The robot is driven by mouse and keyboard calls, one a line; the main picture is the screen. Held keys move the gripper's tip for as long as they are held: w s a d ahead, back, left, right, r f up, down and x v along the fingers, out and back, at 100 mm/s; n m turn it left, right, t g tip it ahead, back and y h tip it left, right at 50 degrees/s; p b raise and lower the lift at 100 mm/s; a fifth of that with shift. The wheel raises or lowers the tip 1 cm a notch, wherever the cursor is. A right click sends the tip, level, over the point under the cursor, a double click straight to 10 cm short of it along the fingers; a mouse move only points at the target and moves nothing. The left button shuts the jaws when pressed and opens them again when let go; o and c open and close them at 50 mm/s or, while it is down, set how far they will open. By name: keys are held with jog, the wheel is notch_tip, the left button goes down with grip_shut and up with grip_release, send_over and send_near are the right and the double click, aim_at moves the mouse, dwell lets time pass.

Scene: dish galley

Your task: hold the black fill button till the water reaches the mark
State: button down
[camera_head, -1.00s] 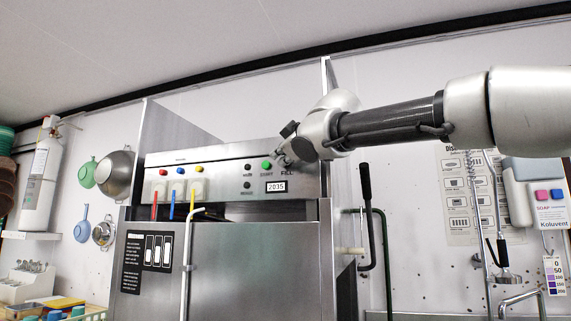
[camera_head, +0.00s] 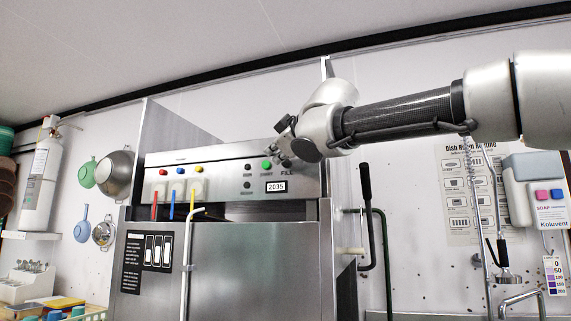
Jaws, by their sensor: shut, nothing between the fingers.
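The machine's steel control panel (camera_head: 220,178) faces me, with a FILL label (camera_head: 287,172) near its right end. A small dark shape (camera_head: 286,163) just above that label looks like the black fill button, but the gripper crowds it and I cannot clearly tell button from fingertip. My gripper (camera_head: 280,154) is shut and empty, coming in from the upper right close to the panel face. Whether it touches the button cannot be told. No water or level mark can be made out.
Below is a display reading 2035 (camera_head: 276,186). A black lever handle (camera_head: 366,182) stands right of the machine. A white pipe (camera_head: 187,260) runs down its front.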

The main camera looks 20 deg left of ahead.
jog(key=s, duration=0.3)
jog(key=shift+s+a, duration=0.1)
jog(key=shift+a, duration=0.05)
dwell(0.6)
